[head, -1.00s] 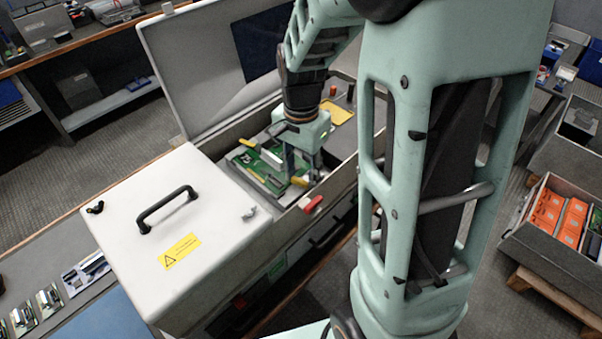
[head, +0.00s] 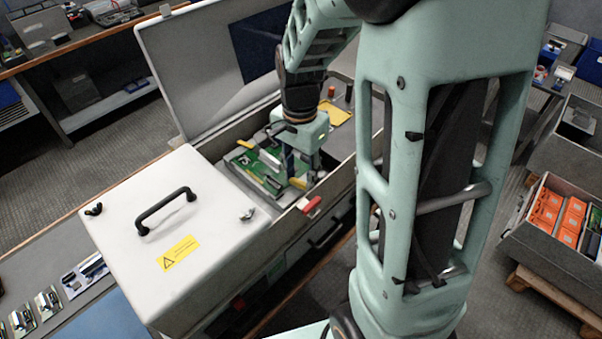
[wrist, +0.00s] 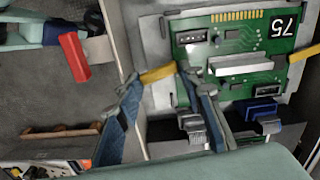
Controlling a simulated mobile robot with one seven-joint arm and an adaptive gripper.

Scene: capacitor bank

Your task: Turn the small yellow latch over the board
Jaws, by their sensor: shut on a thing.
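The green board (wrist: 235,55) with a "75" mark lies flat in the open box; it also shows in the head view (head: 262,161). A small yellow latch (wrist: 157,74) sits at the board's left edge in the wrist view, and shows low beside my gripper in the head view (head: 298,183). My gripper (wrist: 158,80) points down, one blue-grey finger at each end of the latch, and is shut on it. Whether the latch's tip overlaps the board is hard to tell, as a finger covers that end.
Another yellow piece (head: 244,145) lies at the board's far left corner. A red handle (wrist: 74,57) sits on the box's near wall. The white cover (head: 175,230) with a black handle stands left; the raised lid (head: 190,65) stands behind. Connectors (wrist: 260,108) lie close to my right finger.

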